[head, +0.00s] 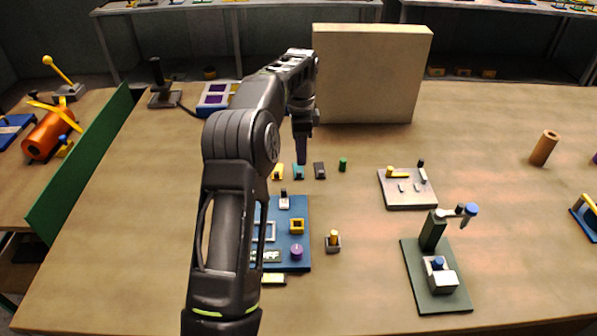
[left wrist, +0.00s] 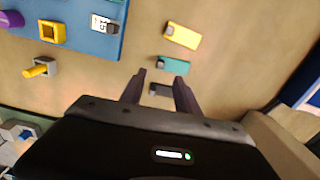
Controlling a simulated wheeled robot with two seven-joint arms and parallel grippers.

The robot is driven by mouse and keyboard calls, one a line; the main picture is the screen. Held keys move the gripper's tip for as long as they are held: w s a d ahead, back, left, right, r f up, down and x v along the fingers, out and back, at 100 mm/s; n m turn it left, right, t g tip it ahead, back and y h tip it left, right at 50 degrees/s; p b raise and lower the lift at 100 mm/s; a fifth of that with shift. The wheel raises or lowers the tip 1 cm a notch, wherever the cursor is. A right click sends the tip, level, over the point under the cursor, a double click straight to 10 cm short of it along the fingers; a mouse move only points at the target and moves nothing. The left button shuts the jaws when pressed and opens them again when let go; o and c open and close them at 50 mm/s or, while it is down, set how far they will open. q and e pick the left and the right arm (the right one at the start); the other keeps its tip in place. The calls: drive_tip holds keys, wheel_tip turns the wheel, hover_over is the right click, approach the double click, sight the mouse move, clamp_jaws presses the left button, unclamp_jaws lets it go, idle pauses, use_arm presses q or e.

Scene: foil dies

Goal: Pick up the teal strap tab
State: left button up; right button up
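The teal strap tab (head: 299,173) lies flat on the table between a yellow tab (head: 277,172) and a dark grey tab (head: 319,170). My left gripper (head: 301,158) points down above the teal tab in the head view. In the left wrist view the left gripper (left wrist: 158,78) is open, its two fingers apart with nothing held. The teal tab (left wrist: 174,65) shows just beyond the fingertips, and the dark tab (left wrist: 160,89) shows between the fingers, partly hidden. My right gripper is in neither view.
A blue board (head: 300,212) with several parts lies in front of the tabs, partly behind my arm. A green cylinder (head: 343,164) stands right of the tabs. A big beige block (head: 368,75) stands behind. A grey plate (head: 408,203) and a dark green fixture (head: 447,295) are at the right.

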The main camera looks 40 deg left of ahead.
sight(301, 171)
use_arm(q)
drive_tip(key=shift+f, duration=0.7)
drive_tip(key=shift+f+p, duration=0.75)
drive_tip(key=shift+f, duration=1.9)
clamp_jaws()
